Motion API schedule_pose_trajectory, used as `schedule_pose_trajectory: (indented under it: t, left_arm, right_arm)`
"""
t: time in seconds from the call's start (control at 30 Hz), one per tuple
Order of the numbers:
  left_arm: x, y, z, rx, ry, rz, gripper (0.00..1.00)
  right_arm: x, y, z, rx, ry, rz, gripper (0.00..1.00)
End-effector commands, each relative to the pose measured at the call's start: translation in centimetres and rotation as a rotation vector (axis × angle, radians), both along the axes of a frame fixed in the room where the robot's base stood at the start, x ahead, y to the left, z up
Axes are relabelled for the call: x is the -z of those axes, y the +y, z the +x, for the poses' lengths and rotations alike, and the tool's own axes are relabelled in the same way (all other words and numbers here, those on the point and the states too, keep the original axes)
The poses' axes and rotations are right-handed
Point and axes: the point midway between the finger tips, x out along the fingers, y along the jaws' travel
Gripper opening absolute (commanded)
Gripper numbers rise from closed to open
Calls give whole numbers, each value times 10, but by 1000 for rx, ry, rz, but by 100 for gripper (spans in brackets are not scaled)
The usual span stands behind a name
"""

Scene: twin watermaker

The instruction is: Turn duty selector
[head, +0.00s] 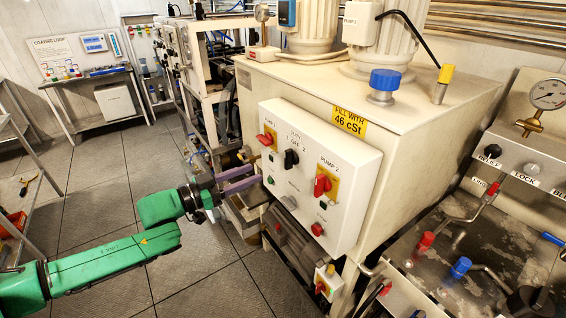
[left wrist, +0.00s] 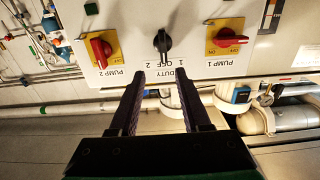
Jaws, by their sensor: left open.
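The duty selector is a black knob (head: 291,158) in the middle of a white control panel (head: 335,229), between two red switches. In the left wrist view the duty selector (left wrist: 162,42) points roughly up and down the picture, above labels reading 1, OFF and 2. My left gripper (head: 254,174) is open, its dark purple fingers reaching toward the panel's left side. In the left wrist view the fingertips (left wrist: 151,77) are apart, with nothing between them. They lie below the knob in the picture and do not enclose it. My right gripper is not in view.
The pump 1 switch (head: 267,138) and pump 2 switch (head: 322,185) are red on yellow plates, flanking the knob. Small push buttons sit lower on the panel. A cream tank (head: 390,140) stands behind it. A small switch box (head: 327,282) is below. Open floor lies left.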

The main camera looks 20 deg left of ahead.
Motion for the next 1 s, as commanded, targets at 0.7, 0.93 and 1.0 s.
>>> schedule_pose_trajectory:
  t: [0.7,0.93,1.0]
  left_arm:
    - [-1,-72,88,-1,-1,1,48]
    - [1,-74,89,-1,1,2,48]
    - [1,-74,89,-1,1,2,36]
  right_arm:
    - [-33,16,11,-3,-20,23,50]
    - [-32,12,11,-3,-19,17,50]
    - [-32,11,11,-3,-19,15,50]
